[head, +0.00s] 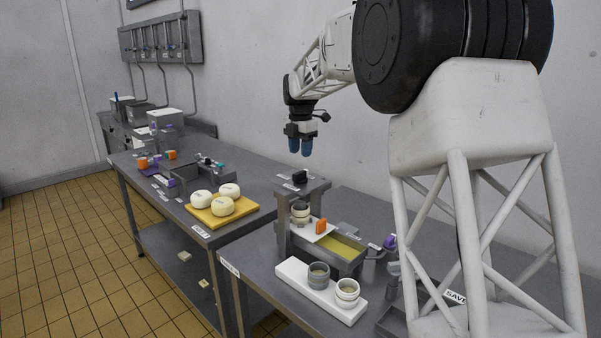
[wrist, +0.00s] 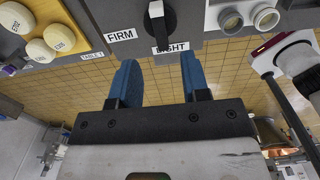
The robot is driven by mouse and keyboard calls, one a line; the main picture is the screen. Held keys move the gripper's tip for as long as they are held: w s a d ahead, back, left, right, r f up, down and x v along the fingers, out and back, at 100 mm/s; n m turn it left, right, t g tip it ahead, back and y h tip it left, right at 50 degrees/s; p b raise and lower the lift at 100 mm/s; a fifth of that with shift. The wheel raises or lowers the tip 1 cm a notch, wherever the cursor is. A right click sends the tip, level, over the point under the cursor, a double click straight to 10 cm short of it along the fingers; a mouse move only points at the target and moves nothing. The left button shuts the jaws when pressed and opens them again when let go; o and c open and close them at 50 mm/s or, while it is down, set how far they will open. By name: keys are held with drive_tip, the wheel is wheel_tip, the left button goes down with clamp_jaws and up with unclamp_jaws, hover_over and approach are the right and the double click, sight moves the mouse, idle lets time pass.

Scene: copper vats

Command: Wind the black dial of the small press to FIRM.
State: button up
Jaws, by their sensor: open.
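The small press (head: 284,222) stands on the near table in the head view, with its black dial (head: 300,177) on top. In the wrist view the dial (wrist: 157,22) is at the top centre, and its narrow end points down at the LIGHT label (wrist: 172,47). The FIRM label (wrist: 120,36) lies to the left of it. My gripper (head: 300,147) hangs above the dial, apart from it, fingers pointing down. In the wrist view its two blue fingers (wrist: 158,66) are spread with nothing between them.
A white tray (head: 293,272) with two small cups stands in front of the press. An orange piece (head: 320,226) and a yellow-bottomed trough (head: 345,250) are beside it. The left table holds a yellow board (head: 245,212) with white cheeses. The space around my gripper looks clear.

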sight(301, 172)
drive_tip(key=shift+f, duration=0.1)
drive_tip(key=shift+f, duration=3.8)
clamp_jaws()
